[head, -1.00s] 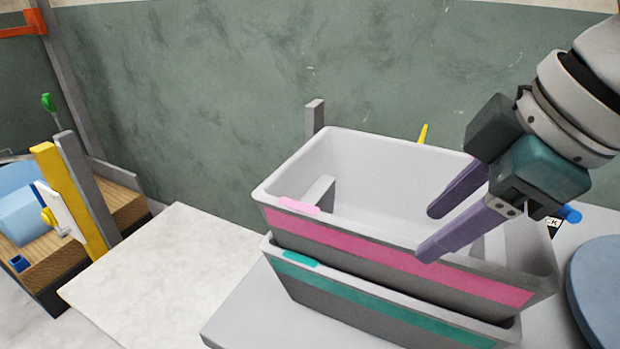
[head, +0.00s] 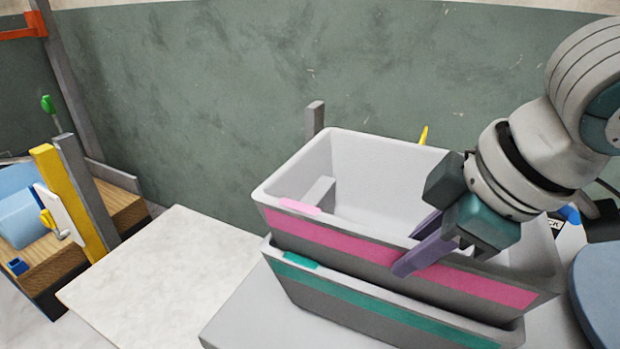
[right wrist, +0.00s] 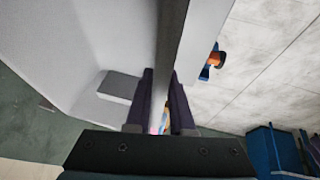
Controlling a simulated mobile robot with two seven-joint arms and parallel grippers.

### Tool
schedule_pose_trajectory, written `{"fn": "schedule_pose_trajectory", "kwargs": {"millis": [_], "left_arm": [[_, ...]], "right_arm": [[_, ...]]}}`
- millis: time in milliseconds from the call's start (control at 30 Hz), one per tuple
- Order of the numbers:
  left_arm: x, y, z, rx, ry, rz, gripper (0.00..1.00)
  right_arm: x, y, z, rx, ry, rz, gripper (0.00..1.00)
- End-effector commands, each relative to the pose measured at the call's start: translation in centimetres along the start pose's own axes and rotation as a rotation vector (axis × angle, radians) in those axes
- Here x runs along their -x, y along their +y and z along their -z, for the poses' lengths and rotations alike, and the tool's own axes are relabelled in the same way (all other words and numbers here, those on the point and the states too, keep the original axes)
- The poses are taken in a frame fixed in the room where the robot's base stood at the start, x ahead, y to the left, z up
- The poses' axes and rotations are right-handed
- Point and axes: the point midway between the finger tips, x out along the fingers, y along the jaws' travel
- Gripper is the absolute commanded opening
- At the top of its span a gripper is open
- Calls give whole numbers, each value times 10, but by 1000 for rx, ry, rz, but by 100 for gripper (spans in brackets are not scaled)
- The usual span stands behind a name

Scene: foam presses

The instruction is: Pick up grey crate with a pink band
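The grey crate with a pink band (head: 335,238) sits in the middle of the head view, on top of a grey crate with a teal band (head: 350,300). In the right wrist view, the wall's rim (right wrist: 170,45) runs between the two fingers (right wrist: 161,75), which still stand apart. My left gripper is out of view.
The crates stand on a light grey surface (head: 245,315). A pale flat top (head: 165,265) to the left is clear. A round blue thing (head: 598,290) is at the right edge. A wooden bench with yellow and grey posts (head: 70,200) stands far left.

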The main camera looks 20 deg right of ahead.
Motion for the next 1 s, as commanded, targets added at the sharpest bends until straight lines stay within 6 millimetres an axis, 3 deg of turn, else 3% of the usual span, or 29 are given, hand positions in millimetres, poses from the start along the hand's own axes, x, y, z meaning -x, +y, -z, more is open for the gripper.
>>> {"fn": "schedule_pose_trajectory", "kwargs": {"millis": [167,1000], "left_arm": [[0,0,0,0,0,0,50],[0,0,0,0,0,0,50]], "right_arm": [[0,0,0,0,0,0,0],[0,0,0,0,0,0,0]]}}
